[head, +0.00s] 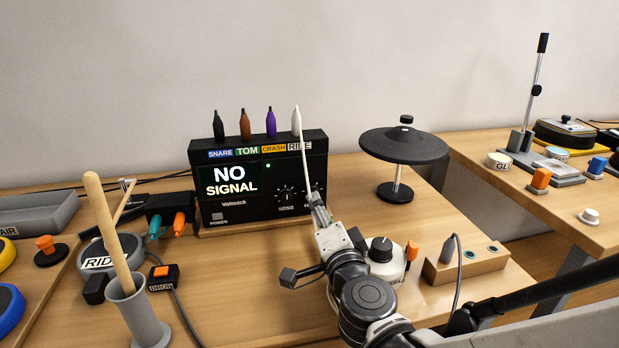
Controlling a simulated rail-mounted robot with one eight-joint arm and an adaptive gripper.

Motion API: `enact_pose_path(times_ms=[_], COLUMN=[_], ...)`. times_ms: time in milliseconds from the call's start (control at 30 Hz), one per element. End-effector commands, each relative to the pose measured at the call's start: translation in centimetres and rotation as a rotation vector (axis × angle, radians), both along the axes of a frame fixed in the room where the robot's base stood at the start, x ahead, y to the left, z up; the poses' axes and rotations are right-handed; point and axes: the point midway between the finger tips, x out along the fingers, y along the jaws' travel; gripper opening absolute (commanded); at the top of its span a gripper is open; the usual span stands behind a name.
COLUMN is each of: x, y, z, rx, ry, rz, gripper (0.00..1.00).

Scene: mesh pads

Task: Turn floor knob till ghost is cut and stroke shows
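A black box (207,212) labelled Voltnick stands at the back of the table. Its screen (229,180) reads NO SIGNAL, with a small green light beside it. Which is the floor knob I cannot tell. My gripper (318,205) is at the box's lower right front, by the second knob. Contact and finger opening are unclear.
Black, brown, purple and white plugs (271,123) stand on the box over SNARE, TOM, CRASH and RIDE labels. A black cymbal pad (403,146) stands right. A white-based dial (382,250) and wooden block (466,263) are near my arm.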

Motion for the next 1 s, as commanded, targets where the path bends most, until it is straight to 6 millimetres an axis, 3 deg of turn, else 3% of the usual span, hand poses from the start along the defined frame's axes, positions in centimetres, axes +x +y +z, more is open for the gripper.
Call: enact_pose_path(times_ms=[200,433,1000], x=[-3.5,-6.0,-6.9], y=[-0.7,-1.2,-1.4], z=[0.0,0.0,0.1], rx=[0.0,0.0,-0.002], ry=[0.0,0.0,-0.001], rz=[0.0,0.0,0.0], gripper=[0.41,0.41,0.41])
